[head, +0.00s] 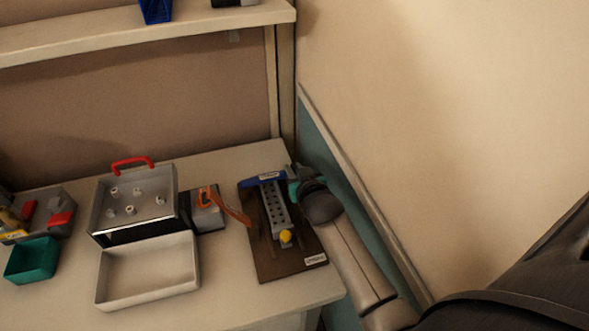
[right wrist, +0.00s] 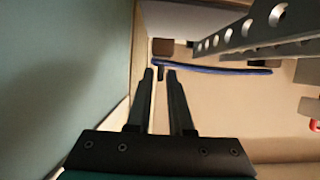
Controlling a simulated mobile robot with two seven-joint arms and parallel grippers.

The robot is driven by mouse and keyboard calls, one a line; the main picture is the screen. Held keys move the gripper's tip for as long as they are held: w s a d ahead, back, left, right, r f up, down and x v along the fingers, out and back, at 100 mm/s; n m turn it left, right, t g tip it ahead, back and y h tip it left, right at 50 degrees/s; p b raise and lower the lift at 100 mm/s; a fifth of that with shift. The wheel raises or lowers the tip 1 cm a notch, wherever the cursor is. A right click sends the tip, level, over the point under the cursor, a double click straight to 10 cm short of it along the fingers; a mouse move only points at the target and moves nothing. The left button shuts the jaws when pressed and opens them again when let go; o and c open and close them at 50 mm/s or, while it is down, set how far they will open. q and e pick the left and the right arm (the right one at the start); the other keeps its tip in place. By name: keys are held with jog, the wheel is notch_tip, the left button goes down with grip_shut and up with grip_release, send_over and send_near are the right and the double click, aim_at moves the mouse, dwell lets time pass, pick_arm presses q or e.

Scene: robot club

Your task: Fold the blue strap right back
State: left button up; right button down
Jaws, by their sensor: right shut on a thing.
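The blue strap (head: 262,180) lies across the far end of a grey perforated metal part (head: 275,208) on a dark brown board (head: 263,256). In the right wrist view the strap (right wrist: 225,71) runs as a long thin band to the right from my fingertips, beneath the perforated part (right wrist: 260,35). My right gripper (right wrist: 160,73) is shut on the strap's end. In the head view the right gripper (head: 292,184) is at the board's far right, its fingers mostly hidden by my arm. My left gripper is not in view.
A yellow knob (head: 286,237) sits at the metal part's near end. The wall stands close on the right.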

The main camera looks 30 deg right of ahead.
aim_at(281, 179)
dwell(0.3)
jog(key=shift+a+r+h+p, duration=0.2)
jog(key=shift+r+h+p, duration=0.1)
jog(key=shift+r+p, duration=0.45)
jog(key=shift+n, duration=0.4)
jog(key=r+p, duration=0.1)
jog(key=a+r+p, duration=0.1)
jog(key=p, duration=0.1)
jog(key=r+p, duration=0.2)
jog(key=shift+w+a, duration=0.3)
jog(key=shift+a, duration=0.05)
jog(key=shift+w+a+r+p, duration=0.15)
jog(key=shift+a+r+p, duration=0.55)
jog(key=shift+p, duration=0.1)
jog(key=shift+a+r+p, duration=0.2)
jog(key=shift+a+p, duration=0.15)
jog(key=shift+a, duration=0.05)
jog(key=shift+f, duration=0.1)
jog(key=c, duration=0.9)
grip_release()
jog(key=shift+a, duration=0.15)
jog(key=shift+o, duration=0.5)
